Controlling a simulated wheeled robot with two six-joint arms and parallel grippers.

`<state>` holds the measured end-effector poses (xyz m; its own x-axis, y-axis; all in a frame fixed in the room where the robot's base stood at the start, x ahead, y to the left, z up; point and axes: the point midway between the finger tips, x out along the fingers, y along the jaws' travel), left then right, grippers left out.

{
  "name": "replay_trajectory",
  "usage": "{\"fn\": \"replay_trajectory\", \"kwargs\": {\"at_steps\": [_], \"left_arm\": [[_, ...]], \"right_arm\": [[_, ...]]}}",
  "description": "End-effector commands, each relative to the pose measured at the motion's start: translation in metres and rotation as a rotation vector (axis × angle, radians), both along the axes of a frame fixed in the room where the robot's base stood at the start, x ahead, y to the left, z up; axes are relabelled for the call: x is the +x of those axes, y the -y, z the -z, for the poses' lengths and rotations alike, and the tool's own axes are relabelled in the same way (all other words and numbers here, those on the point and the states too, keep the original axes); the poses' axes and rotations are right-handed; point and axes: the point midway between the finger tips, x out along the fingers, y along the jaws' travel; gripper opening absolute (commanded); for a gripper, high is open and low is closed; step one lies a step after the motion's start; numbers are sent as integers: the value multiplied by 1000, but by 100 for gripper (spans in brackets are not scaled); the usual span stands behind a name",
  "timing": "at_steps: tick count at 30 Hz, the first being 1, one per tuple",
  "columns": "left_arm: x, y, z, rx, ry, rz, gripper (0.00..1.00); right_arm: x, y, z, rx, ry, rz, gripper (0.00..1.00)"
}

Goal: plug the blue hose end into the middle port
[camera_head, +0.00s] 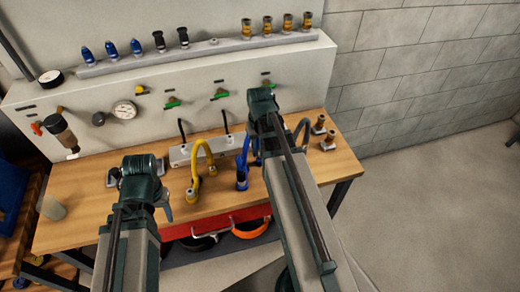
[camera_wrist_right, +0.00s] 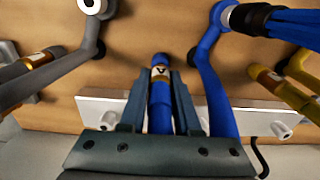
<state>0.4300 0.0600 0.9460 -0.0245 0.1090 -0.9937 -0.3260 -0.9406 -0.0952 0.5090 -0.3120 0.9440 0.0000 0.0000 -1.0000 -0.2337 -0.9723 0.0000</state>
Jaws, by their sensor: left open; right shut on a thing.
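The blue hose (camera_head: 242,168) stands on the wooden bench, partly hidden by my right arm; in the right wrist view it loops down at the right (camera_wrist_right: 214,85). My right gripper (camera_wrist_right: 161,78) is shut on the blue hose end (camera_wrist_right: 160,98), which lies between its fingers. In the head view the wrist hides the right fingertips. The pale port block (camera_head: 181,155) sits at the back of the bench; in the right wrist view it is a light bar (camera_wrist_right: 250,118) with stubs at both sides. My gripper covers its middle, so the middle port is hidden. My left gripper (camera_head: 138,163) is open and empty.
A yellow hose (camera_head: 208,150) arches left of the blue one, and a grey hose (camera_head: 304,128) is at the right. Brass fittings (camera_head: 320,125) stand at the right end. A valve panel with a gauge (camera_head: 124,110) closes off the back. The bench's left front is largely clear.

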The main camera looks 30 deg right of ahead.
Motion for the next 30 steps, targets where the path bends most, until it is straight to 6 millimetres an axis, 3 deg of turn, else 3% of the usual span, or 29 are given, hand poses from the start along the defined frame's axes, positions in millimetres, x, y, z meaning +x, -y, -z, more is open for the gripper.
{"fn": "replay_trajectory", "kwargs": {"at_steps": [30], "left_arm": [[0, 0, -40, 0, 0, 0, 50]], "right_arm": [[0, 0, -40, 0, 0, 0, 0]]}}
